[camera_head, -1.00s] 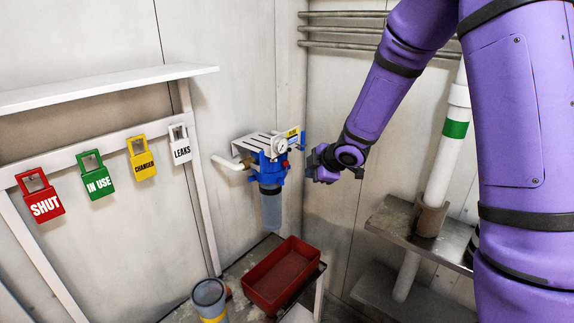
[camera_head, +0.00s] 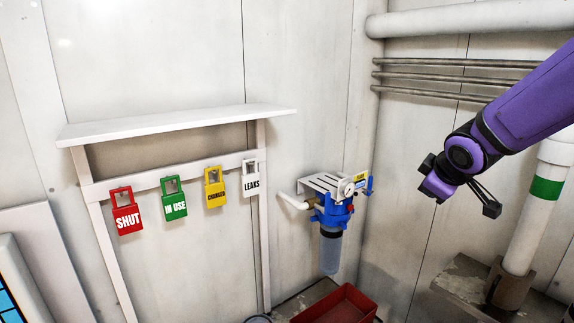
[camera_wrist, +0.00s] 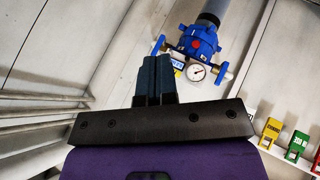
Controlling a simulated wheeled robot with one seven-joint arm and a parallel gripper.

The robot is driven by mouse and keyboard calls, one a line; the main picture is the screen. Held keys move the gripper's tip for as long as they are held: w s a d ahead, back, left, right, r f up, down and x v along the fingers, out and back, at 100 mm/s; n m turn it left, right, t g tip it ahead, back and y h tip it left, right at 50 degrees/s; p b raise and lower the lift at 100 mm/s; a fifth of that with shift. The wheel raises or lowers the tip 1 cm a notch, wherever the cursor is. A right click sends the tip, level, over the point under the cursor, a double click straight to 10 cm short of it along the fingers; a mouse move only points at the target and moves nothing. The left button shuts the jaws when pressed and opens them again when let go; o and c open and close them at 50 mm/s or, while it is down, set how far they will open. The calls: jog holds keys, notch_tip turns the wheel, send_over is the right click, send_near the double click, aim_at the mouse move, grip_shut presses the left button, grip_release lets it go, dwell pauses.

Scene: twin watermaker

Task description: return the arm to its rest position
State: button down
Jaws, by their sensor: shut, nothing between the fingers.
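My purple arm (camera_head: 525,100) reaches in from the right in the head view. Its end, my gripper (camera_head: 432,178), hangs in free air to the right of the blue filter unit (camera_head: 331,212) and apart from it. In the wrist view my gripper (camera_wrist: 154,68) shows two dark fingers pressed together with nothing between them. Beyond them the blue filter unit (camera_wrist: 197,42) appears upside down, with its round gauge (camera_wrist: 196,72) and blue valve handles.
Red, green, yellow and white tags (camera_head: 251,184) hang on a rail under a white shelf (camera_head: 180,124). A red tray (camera_head: 340,306) stands below the filter. Wall pipes (camera_head: 450,75) and a white post with a green band (camera_head: 547,188) are near my arm.

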jog(key=s+r+m+g, duration=0.1)
jog(key=s+r+m, duration=0.2)
jog(key=s, duration=1)
jog(key=s+a+r+m+g, duration=0.1)
jog(key=s+m, duration=0.5)
jog(key=s, duration=0.7)
notch_tip(320, 180, up, 3)
jog(key=shift+a+f+g+y, duration=0.15)
jog(key=shift+g+y, duration=0.25)
jog(key=shift+g, duration=0.2)
